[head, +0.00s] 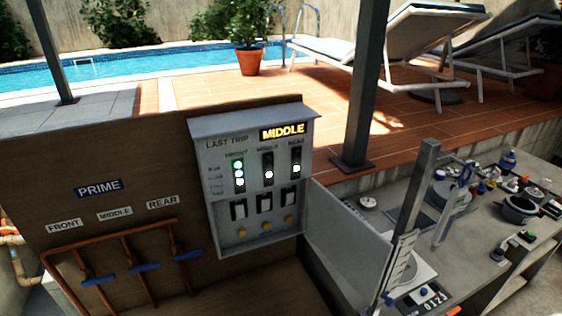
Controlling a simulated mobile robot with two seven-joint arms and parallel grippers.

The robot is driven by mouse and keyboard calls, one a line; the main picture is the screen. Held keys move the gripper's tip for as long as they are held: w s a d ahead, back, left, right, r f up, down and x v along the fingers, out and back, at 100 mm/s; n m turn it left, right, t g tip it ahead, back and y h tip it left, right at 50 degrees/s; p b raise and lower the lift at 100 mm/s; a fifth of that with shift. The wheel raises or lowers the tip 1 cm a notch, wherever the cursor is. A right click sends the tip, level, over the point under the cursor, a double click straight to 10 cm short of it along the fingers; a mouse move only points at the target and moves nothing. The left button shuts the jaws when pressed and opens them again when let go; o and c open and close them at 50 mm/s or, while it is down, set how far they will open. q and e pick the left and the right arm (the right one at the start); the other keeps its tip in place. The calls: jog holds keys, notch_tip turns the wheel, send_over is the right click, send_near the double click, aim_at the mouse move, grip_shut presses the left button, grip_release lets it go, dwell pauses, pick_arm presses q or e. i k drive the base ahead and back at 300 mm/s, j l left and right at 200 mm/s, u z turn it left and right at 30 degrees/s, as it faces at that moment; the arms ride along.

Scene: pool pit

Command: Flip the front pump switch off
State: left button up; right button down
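A grey pump control panel (213,240) stands on a brown board in the middle of the head view. Its columns read FRONT, MIDDLE and REAR from left to right. The front pump switch (238,209) is the leftmost of three black and white switches; its lever position is too small to read. A lit display (283,131) reads MIDDLE beside LAST TRIP. Neither gripper shows.
The panel's grey door (345,240) hangs open on its right. Copper pipes (100,240) with blue valve handles (145,267) lie left of it, under a PRIME label (99,187). A cluttered workbench (470,255) stands right. A dark post (366,80) rises behind.

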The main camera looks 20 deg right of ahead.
aim_at(240, 211)
jog(key=i+l+z, duration=0.15)
jog(key=l+z, duration=0.2)
jog(key=i+l+z, duration=0.5)
jog(key=l+z, duration=0.2)
jog(key=i+l+u, duration=0.2)
jog(key=u, duration=0.25)
jog(key=i+l+u, duration=0.15)
jog(key=l+u, duration=0.15)
jog(key=u, duration=0.15)
jog(key=i+l+u, duration=0.1)
jog(key=l+u, duration=0.2)
jog(key=u, duration=0.15)
jog(key=l+u, duration=0.7)
jog(key=u, duration=0.2)
jog(key=i, duration=0.05)
